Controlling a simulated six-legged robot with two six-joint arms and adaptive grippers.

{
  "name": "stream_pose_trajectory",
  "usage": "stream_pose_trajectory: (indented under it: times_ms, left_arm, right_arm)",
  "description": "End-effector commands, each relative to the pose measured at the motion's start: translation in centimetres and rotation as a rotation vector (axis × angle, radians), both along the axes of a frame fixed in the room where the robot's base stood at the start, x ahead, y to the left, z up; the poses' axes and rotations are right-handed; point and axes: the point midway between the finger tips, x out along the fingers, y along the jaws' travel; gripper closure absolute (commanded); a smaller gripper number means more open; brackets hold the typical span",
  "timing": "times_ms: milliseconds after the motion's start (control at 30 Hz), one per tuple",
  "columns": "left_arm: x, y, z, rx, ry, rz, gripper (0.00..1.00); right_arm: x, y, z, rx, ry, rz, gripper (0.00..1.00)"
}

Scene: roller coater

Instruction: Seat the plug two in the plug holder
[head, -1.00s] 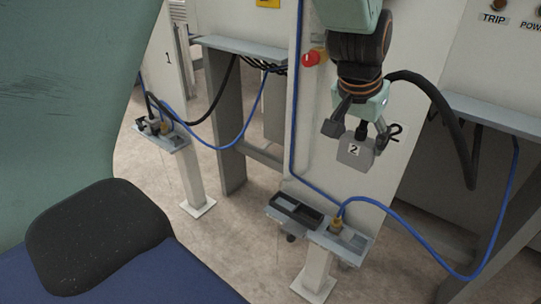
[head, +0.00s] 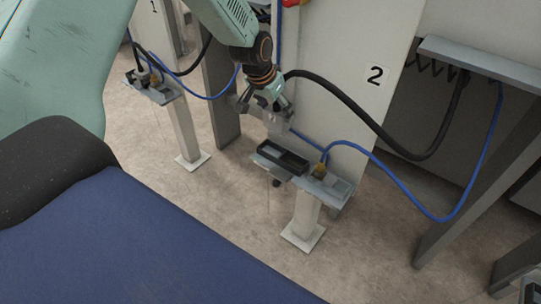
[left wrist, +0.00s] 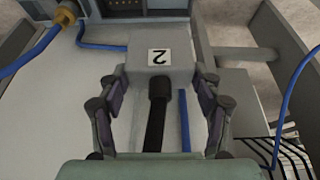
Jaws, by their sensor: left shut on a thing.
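Plug two (head: 277,124) is a grey block with a black cable. Its "2" label reads clearly in the left wrist view, where the plug (left wrist: 160,73) sits between my fingers. My left gripper (head: 262,103) is shut on it, its fingers on either side. The plug holder (head: 283,157) is a black, open rectangular frame on a grey bracket on top of a post. The plug is held above and just behind the holder's left part in the head view. I cannot tell whether they touch. My right gripper is not in view.
A brass connector (head: 319,171) with a blue cable (head: 395,180) stands right of the holder. The black cable (head: 370,125) loops right toward the machine. A panel marked 2 (head: 375,76) rises behind. Another post with a plug (head: 150,84) stands at left.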

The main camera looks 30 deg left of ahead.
Motion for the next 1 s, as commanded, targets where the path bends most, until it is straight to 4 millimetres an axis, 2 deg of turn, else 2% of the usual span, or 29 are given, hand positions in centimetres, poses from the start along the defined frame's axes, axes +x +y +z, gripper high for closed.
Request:
stream_pose_trajectory:
  times_ms: [100, 200, 500, 667, 1000]
  left_arm:
    - [-0.1, 1.3, -1.1, 0.007, -0.002, 0.003, 0.77]
    - [-0.2, 1.7, -1.9, 0.01, -0.002, 0.003, 0.77]
    - [-0.2, 1.6, -6.3, 0.011, -0.002, 0.005, 0.77]
    - [-0.3, 1.5, -7.2, 0.011, -0.002, 0.006, 0.77]
    - [-0.3, 1.4, -11.6, 0.011, -0.002, 0.006, 0.77]
  right_arm:
    - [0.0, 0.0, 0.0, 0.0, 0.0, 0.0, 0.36]
    - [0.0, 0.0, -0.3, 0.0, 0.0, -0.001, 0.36]
    - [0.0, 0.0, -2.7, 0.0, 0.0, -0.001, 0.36]
    - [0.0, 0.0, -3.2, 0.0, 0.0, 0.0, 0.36]
    - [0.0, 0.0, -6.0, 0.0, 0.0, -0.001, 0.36]
